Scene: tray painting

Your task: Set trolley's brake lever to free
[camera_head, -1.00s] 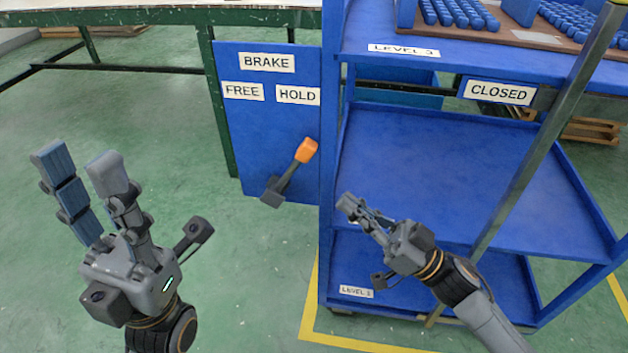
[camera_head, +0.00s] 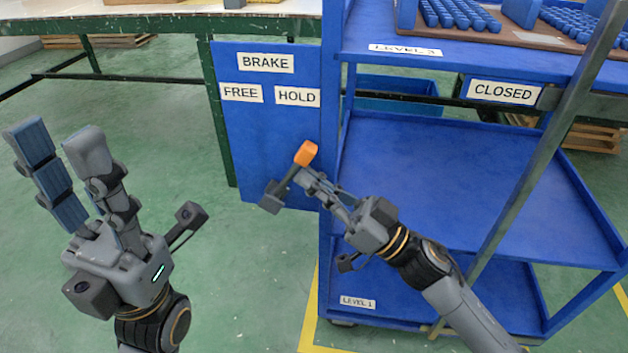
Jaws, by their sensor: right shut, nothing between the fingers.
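The brake lever has an orange knob (camera_head: 306,153) on a dark arm, with a grey pivot block (camera_head: 272,196) at its lower left. It leans to the right, on the side of the HOLD label (camera_head: 297,97); the FREE label (camera_head: 241,93) is to the left. Both labels are on the blue brake panel (camera_head: 250,150) of the trolley (camera_head: 335,60). My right gripper (camera_head: 302,174) is shut and empty, its fingertips just below and right of the knob. I cannot tell whether they touch the lever. My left gripper (camera_head: 58,142) is open and empty at the left, away from the lever.
The trolley's middle shelf (camera_head: 470,170) is bare. Its top shelf carries a brown tray (camera_head: 530,42) with blue pieces. A slanted grey bar (camera_head: 530,165) crosses the right side. A green-framed table (camera_head: 150,22) stands behind. Green floor is free at left.

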